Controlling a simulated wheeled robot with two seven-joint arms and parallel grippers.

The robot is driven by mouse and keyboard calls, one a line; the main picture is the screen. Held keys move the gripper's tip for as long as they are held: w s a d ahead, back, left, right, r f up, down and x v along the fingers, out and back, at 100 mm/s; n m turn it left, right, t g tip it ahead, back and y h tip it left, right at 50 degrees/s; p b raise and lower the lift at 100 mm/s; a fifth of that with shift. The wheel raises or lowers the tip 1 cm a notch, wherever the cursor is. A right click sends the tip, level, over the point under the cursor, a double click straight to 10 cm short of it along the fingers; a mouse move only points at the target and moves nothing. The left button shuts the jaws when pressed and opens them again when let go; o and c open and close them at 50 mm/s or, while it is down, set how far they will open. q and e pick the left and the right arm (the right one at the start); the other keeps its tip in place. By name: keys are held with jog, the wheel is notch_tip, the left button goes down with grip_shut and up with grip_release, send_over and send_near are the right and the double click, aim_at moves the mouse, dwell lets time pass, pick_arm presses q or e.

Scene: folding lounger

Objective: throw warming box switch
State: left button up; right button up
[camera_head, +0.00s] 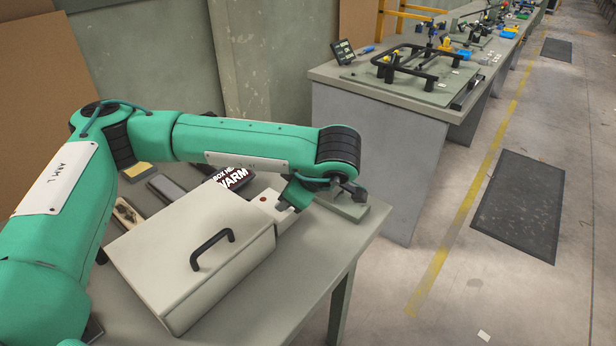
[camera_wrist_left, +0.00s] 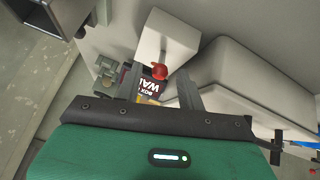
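The warming box (camera_head: 180,245) is a pale lidded box with a black handle (camera_head: 212,248) on its closed lid, on the bench. A small pale switch housing (camera_head: 270,215) adjoins its far right side and carries a small red knob (camera_head: 263,199). In the left wrist view the red knob (camera_wrist_left: 160,72) stands out from the pale housing (camera_wrist_left: 168,40). My left gripper (camera_wrist_left: 158,88) is open, its two dark fingers apart with the knob between them in the picture. I cannot tell whether they touch it. In the head view my left gripper (camera_head: 285,204) is beside the housing. My right gripper is out of view.
A black sign (camera_head: 232,178) reading "WARM" stands behind the warming box, partly hidden by my arm. A grey metal fixture (camera_head: 345,205) sits at the bench's right corner. Another bench (camera_head: 400,92) with a black frame stands beyond.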

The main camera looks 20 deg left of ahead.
pick_arm(q)
jog(key=v, duration=1.1)
jog(key=shift+d, duration=0.1)
